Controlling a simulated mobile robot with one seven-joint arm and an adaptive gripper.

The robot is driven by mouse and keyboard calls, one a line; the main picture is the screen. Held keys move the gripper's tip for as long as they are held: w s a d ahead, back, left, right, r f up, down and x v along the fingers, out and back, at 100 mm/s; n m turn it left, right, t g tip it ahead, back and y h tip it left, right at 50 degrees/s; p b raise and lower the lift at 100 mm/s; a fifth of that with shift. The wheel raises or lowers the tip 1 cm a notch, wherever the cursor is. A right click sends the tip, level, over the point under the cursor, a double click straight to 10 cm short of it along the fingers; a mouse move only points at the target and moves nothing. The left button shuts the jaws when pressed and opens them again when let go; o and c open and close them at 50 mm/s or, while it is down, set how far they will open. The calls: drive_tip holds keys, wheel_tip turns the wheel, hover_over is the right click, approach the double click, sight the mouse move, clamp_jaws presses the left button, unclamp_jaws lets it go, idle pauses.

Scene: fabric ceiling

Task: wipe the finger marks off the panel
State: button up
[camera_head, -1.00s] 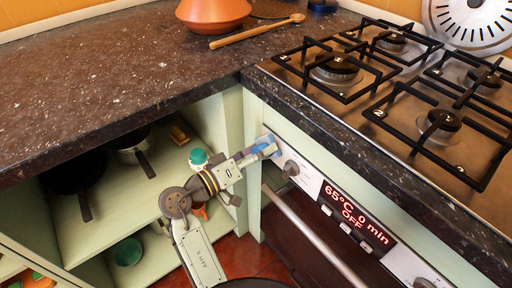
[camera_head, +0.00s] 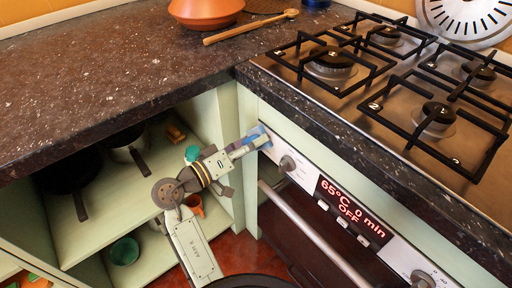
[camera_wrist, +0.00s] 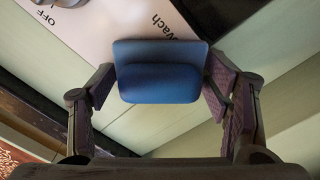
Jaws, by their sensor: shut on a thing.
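The panel (camera_head: 304,178) is the white strip on the oven front, with knobs and a lit display (camera_head: 350,212) reading 65°C, 0 min, OFF. My gripper (camera_head: 246,146) is shut on a blue pad (camera_head: 262,134) at the panel's left end, left of the left knob (camera_head: 287,163). In the wrist view the blue pad (camera_wrist: 158,72) sits between my two fingers, in front of the white panel (camera_wrist: 110,28) with printed lettering. I cannot tell whether the pad touches the panel. I can make out no finger marks; the pad hides part of the surface.
The dark countertop edge (camera_head: 350,140) overhangs above the panel, and the oven handle bar (camera_head: 310,235) runs below it. Open shelves (camera_head: 100,225) with pans and a green bowl (camera_head: 125,251) lie left of my arm. The gas hob (camera_head: 400,95) is above.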

idle(0.3)
drive_tip(key=shift+v, duration=2.95)
drive_tip(key=shift+a, duration=0.1)
drive_tip(key=v, duration=0.3)
drive_tip(key=x, duration=0.7)
drive_tip(key=shift+x, duration=1.05)
drive_tip(key=shift+s+f, duration=0.1)
